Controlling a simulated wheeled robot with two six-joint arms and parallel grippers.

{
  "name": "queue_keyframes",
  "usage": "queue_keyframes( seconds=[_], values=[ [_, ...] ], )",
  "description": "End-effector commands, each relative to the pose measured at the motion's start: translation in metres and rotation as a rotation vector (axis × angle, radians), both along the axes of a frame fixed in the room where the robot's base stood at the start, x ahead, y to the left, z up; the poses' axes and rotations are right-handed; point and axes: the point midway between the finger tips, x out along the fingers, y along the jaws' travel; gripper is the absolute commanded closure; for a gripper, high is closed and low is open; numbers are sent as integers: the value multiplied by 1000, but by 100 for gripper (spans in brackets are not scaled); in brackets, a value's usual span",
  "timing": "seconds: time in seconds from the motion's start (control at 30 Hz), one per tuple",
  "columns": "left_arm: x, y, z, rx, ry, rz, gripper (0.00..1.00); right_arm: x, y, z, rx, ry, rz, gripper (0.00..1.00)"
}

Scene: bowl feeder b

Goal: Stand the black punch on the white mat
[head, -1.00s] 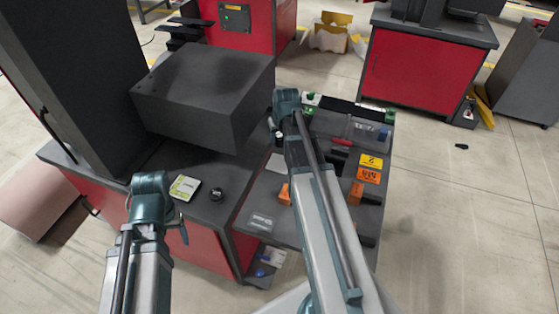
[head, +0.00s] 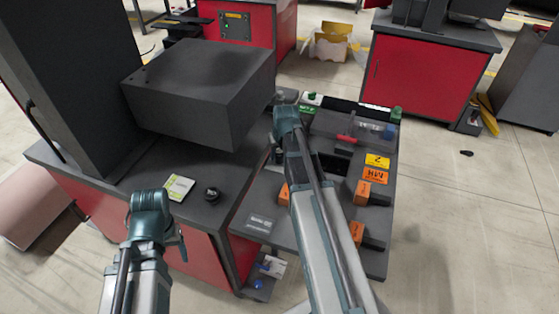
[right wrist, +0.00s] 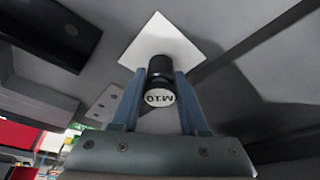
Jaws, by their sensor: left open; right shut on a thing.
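The black punch (right wrist: 160,66) is between the fingers of my right gripper (right wrist: 158,80) in the right wrist view, and the gripper is shut on it. Its pale end marked M10 (right wrist: 160,97) faces the camera. The white mat (right wrist: 145,45) lies just beyond the punch, whose far end overlaps the mat in the picture. I cannot tell whether they touch. In the head view my right arm hides the punch and the mat. My left gripper (head: 180,238) is open and empty, low at the left beside the red cabinet.
A large dark grey box (head: 195,95) overhangs the bench left of my right arm. A black round piece (head: 212,195) and a green-white card (head: 179,187) lie on the bench. Orange blocks (head: 357,232) and a clear lidded case (head: 350,130) stand to the right of my right arm.

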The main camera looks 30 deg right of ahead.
Motion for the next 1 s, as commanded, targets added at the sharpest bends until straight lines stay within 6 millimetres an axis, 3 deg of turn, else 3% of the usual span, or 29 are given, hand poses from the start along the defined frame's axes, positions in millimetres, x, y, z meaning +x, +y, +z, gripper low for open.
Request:
queue_keyframes(
  seconds=[0.03,0.43,0.47,0.6,1.0],
  values=[
    [0,0,-8,0,0,0,31,0,0,-8,0,0,0,100],
    [0,0,-10,0,0,0,31,0,0,-10,0,0,0,100],
    [0,0,-9,0,0,0,31,0,0,-9,0,0,0,51],
    [0,0,-8,0,0,0,31,0,0,-8,0,0,0,26],
    [0,0,-5,0,0,0,31,0,0,-5,0,0,0,26]
  ],
)
